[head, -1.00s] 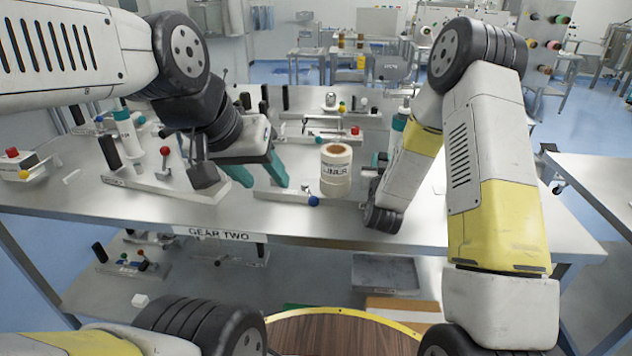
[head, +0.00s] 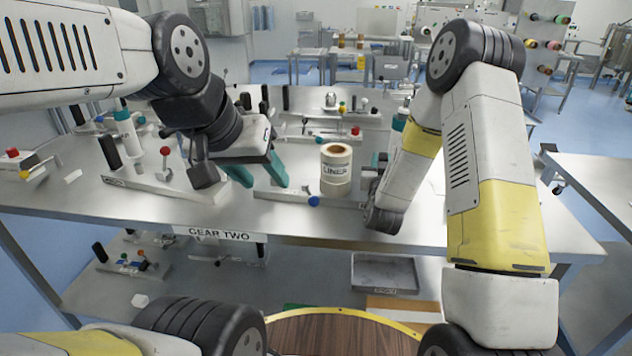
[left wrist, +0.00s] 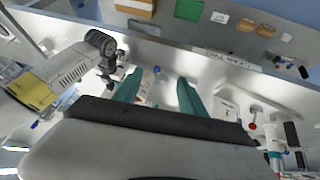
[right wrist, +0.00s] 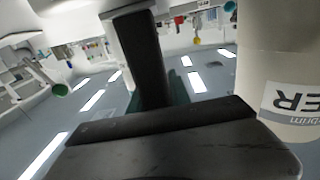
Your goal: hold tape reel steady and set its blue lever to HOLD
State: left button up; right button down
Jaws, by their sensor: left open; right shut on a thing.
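The tape reel, a cream roll marked LINER (head: 336,172), stands upright on a pale base on the bench. Its blue lever knob (head: 314,201) sits low at the front left of the roll; the knob also shows in the left wrist view (left wrist: 157,70). My left gripper (head: 267,184) is open and empty, its teal fingers left of the knob and pointing down. My right gripper (head: 377,163), partly hidden by its own arm, is right of the roll. It is shut on a black upright handle (right wrist: 143,60), with the roll (right wrist: 285,85) beside it in the right wrist view.
A fixture with a red-knobbed lever (head: 165,152) and black handle stands left of my left gripper. More levered fixtures (head: 325,133) stand behind the roll. The bench front (head: 290,226) is clear. A lower shelf holds a grey tray (head: 385,272).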

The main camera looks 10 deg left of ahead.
pick_arm(q)
jog(key=shift+w, duration=0.3)
jog(key=c, duration=0.7)
jog(key=w+m, duration=0.1)
jog(key=w, duration=0.1)
jog(key=w+m+g, duration=0.1)
jog(key=w+m, duration=0.1)
jog(key=w+d+m, duration=0.1)
jog(key=w, duration=0.1)
jog(key=shift+w+m+g, duration=0.25)
jog(key=shift+m+g, duration=0.05)
grip_shut()
jog(key=w+d+f+m+g+h, duration=0.1)
jog(key=w+f+m+g, duration=0.1)
jog(key=w+f+m, duration=0.3)
jog(key=w+d+f+m+g, duration=0.2)
jog(key=w+f+m, duration=0.4)
jog(key=w, duration=0.6)
jog(key=shift+h, duration=0.4)
jog(key=shift+d, duration=0.15)
